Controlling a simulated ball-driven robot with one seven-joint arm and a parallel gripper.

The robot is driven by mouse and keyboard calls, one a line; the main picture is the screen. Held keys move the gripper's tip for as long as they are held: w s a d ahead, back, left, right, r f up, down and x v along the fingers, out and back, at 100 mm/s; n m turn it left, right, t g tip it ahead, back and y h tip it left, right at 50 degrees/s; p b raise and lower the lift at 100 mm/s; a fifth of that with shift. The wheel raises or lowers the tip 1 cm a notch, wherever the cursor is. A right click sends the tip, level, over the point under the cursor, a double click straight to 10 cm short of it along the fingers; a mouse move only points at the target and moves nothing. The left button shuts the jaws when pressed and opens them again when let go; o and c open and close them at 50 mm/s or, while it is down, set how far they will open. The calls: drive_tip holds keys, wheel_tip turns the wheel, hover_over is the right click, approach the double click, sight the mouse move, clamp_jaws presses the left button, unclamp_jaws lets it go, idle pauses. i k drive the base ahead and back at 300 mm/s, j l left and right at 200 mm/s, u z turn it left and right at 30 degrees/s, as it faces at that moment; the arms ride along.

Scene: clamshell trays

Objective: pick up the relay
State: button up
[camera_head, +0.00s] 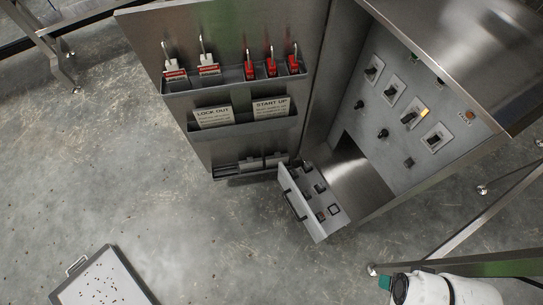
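A small open drawer (288,184) with a dark handle sticks out from the lower part of a grey metal cabinet. Several small dark and reddish block-like parts (335,210) lie in it. One of them may be the relay, but they are too small to tell which. The lowest door shelf (225,172) also holds small dark and grey parts that I cannot identify. My gripper is not in view. A white rounded shape with dark bands at the bottom right seems to be part of my arm, well apart from the drawer.
The cabinet door (160,45) stands open, with red-and-metal padlocks (250,70) and sign cards (213,117) on its shelves. Switches (410,118) line the cabinet panel. A speckled tray (105,285) lies at the lower left. Metal frame legs (460,235) stand at right. The middle floor is clear.

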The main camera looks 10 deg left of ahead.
sight(293, 173)
drive_tip(key=u, duration=0.4)
drive_tip(key=k+l, duration=0.1)
drive_tip(key=k, duration=0.6)
drive_tip(key=i+j, duration=0.15)
drive_tip(key=i, duration=0.25)
drive_tip(key=i+j+z, duration=0.1)
drive_tip(key=i, duration=0.35)
drive_tip(key=i+j, duration=0.2)
drive_tip(key=i, duration=0.2)
drive_tip(key=i+j+z, duration=0.1)
drive_tip(key=i, duration=0.35)
